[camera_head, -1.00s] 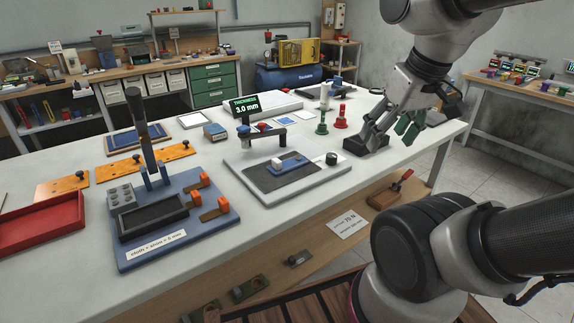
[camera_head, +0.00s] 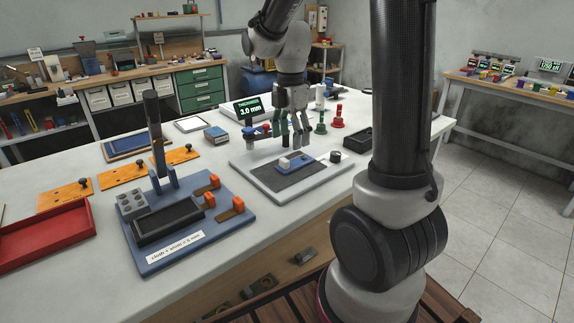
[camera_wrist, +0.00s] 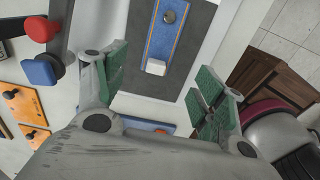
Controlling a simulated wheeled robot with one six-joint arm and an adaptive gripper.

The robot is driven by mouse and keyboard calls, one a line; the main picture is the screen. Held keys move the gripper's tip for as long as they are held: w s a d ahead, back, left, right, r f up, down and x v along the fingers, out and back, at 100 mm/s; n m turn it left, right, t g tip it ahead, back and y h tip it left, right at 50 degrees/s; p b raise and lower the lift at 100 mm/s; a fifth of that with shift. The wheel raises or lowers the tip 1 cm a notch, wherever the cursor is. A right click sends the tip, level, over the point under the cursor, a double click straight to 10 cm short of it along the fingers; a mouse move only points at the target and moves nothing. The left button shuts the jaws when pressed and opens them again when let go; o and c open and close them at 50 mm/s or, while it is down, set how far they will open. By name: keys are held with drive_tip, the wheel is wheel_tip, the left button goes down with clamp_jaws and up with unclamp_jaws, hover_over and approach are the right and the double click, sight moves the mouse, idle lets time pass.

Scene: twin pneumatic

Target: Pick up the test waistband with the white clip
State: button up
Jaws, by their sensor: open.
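The test waistband (camera_head: 308,157) is a short blue strip lying flat on the dark pad of a white-grey fixture. The white clip (camera_head: 284,162) sits at its near left end. In the wrist view the waistband (camera_wrist: 164,38) shows orange stitched edges and a dark round knob, with the white clip (camera_wrist: 155,67) at its lower end. My gripper (camera_head: 291,138) is above the fixture, fingers pointing down. In the wrist view my gripper (camera_wrist: 160,82) has its green pads wide apart, with the clip end between them in the picture. It is empty and apart from the clip.
The gauge display (camera_head: 248,109) reads 3.0 mm behind the fixture. Its arm with red (camera_wrist: 41,29) and blue (camera_wrist: 38,70) knobs stands close to my left finger. Green (camera_head: 320,122) and red (camera_head: 338,117) stamp-like pieces and a black tray (camera_head: 357,138) are to the right.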

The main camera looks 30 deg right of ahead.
sight(295, 160)
drive_tip(key=f, duration=0.7)
drive_tip(key=shift+a+f, duration=0.35)
drive_tip(key=c, duration=1.1)
